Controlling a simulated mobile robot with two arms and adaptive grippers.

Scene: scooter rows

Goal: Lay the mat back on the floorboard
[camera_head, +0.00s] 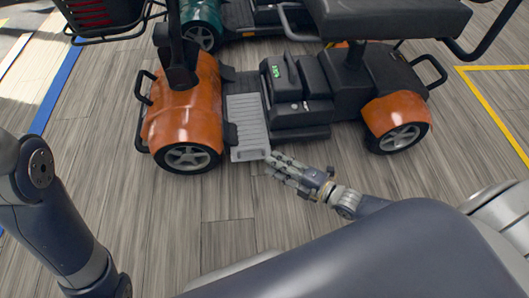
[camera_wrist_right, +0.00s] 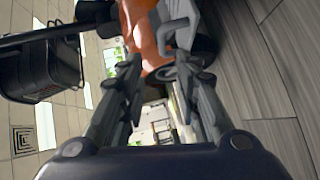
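The light grey ribbed mat (camera_head: 247,122) lies across the floorboard of the orange scooter (camera_head: 184,112), between its front body and seat base. The mat's near end, which has a slot-like grip, reaches the scooter's near side. Whether the mat lies fully flat is hard to tell. My right gripper (camera_head: 273,166) is low beside that near end. In the right wrist view its fingers (camera_wrist_right: 160,72) are spread with nothing seen between them, and a pale grey looped part (camera_wrist_right: 180,32), apparently the mat's end, is beyond the tips. My left gripper is out of view.
A black battery box (camera_head: 287,82) with a green display stands right of the mat. The black seat (camera_head: 385,18) overhangs it. A green scooter (camera_head: 202,22) stands behind. Wood-look floor (camera_head: 228,210) is clear in front; blue and yellow lines mark it.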

